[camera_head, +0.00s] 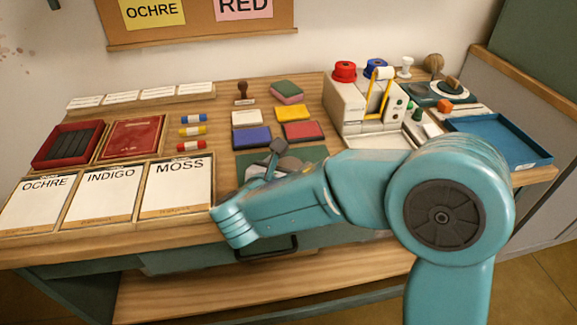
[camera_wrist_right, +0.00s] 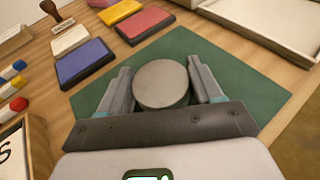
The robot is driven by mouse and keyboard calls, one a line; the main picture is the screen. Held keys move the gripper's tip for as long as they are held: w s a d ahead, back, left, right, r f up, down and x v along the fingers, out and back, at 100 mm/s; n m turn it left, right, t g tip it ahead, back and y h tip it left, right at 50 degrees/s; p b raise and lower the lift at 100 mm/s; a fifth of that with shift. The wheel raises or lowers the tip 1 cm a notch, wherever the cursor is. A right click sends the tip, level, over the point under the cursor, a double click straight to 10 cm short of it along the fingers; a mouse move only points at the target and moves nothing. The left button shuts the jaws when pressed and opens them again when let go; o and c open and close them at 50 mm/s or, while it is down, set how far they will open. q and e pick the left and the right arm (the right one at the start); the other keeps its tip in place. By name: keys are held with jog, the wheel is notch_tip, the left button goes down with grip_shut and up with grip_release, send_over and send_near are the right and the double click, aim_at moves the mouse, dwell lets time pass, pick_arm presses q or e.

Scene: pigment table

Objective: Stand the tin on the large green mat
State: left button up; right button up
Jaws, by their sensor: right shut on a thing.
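The tin shows its round grey top in the right wrist view (camera_wrist_right: 161,84). My right gripper (camera_wrist_right: 162,80) is shut on it, with one finger on each side. The large green mat (camera_wrist_right: 245,92) spreads under and around the tin. In the head view the mat (camera_head: 312,153) is partly covered by my right arm and gripper (camera_head: 277,160). The tin's underside is hidden, so I cannot tell whether it touches the mat. My left gripper is not in view.
Blue (camera_head: 252,136) and red (camera_head: 303,131) pads lie just behind the mat. Labelled cards, including MOSS (camera_head: 178,185), lie to the left. A white machine with coloured spools (camera_head: 360,105) and a blue tray (camera_head: 500,140) stand to the right.

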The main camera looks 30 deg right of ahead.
jog(key=o, duration=1.1)
jog(key=shift+f, duration=0.15)
jog(key=shift+r, duration=0.3)
jog(key=p+v, duration=0.2)
jog(key=v, duration=1)
